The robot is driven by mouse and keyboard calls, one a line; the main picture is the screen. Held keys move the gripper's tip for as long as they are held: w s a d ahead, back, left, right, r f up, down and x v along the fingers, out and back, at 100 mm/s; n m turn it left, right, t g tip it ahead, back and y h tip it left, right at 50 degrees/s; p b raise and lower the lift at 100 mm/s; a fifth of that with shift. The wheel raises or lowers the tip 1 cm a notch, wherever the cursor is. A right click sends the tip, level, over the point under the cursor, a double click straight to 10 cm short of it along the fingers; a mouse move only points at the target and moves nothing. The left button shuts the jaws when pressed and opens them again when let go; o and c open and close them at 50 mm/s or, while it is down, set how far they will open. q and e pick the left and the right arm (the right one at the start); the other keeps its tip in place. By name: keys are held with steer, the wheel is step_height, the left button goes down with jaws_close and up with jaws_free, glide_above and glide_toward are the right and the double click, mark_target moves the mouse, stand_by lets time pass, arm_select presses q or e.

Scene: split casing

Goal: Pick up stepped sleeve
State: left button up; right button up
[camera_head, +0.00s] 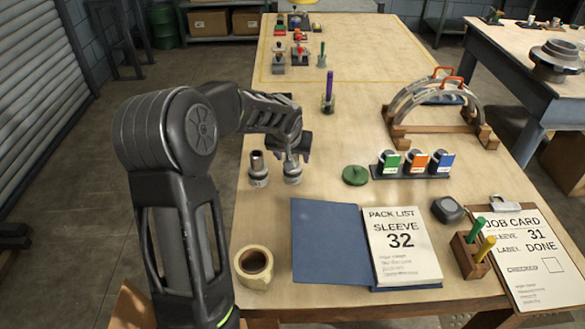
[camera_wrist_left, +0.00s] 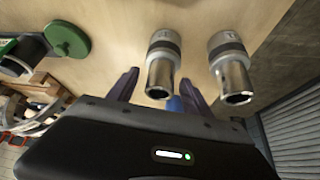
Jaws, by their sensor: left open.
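Two metallic stepped sleeves with a narrower top and wider banded base stand upright on the table. The left sleeve (camera_head: 258,171) is clear in the head view. The right sleeve (camera_head: 292,175) is partly hidden under my left gripper (camera_head: 293,152). In the left wrist view the right sleeve (camera_wrist_left: 163,62) lies ahead, in line with the gap between the open fingers of my left gripper (camera_wrist_left: 158,80). The left sleeve (camera_wrist_left: 231,66) stands outside that gap, beside one finger. I cannot tell whether a finger touches a sleeve. My right gripper is not in view.
A green disc (camera_head: 355,175) and a rack with labelled parts (camera_head: 410,172) stand to the right. A job card (camera_head: 525,255) reads sleeve 31.

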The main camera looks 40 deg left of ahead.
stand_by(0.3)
arm_select(q)
jaws_close()
stand_by(0.5)
stand_by(0.7)
steer(key=shift+w+r, duration=0.15)
